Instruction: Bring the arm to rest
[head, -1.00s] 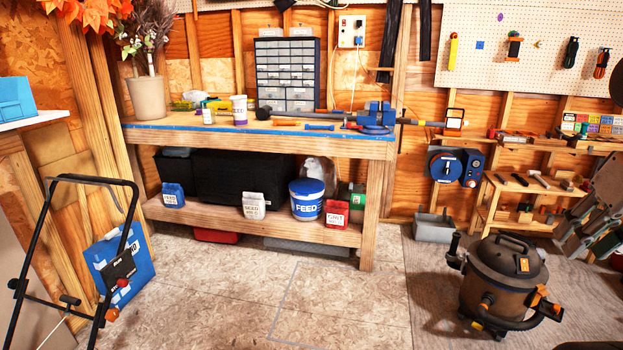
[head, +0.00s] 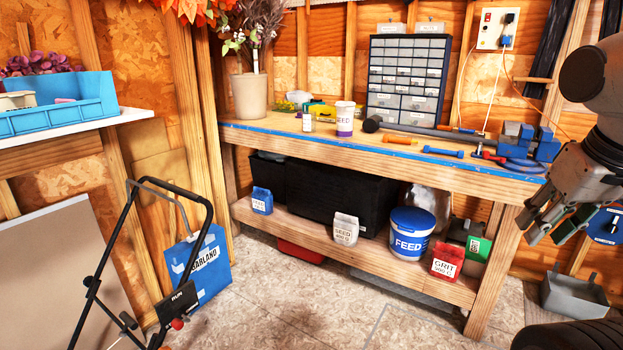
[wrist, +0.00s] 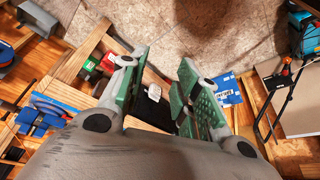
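My arm shows at the right edge of the head view. My gripper (head: 552,222) hangs from it, pointing down and left, in front of the workbench's right end. Behind the gap lie the dark crate and a pale seed bag on the bench's lower shelf, with floor beyond. The rest of my arm is cut off by the picture edge.
The workbench (head: 300,138) carries a seed tub (head: 344,118), a drawer cabinet (head: 407,80) and a blue vise (head: 525,142). A blue feed bucket (head: 411,232) stands on its lower shelf. A black-framed mower handle (head: 140,235) stands left. The floor in front is clear.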

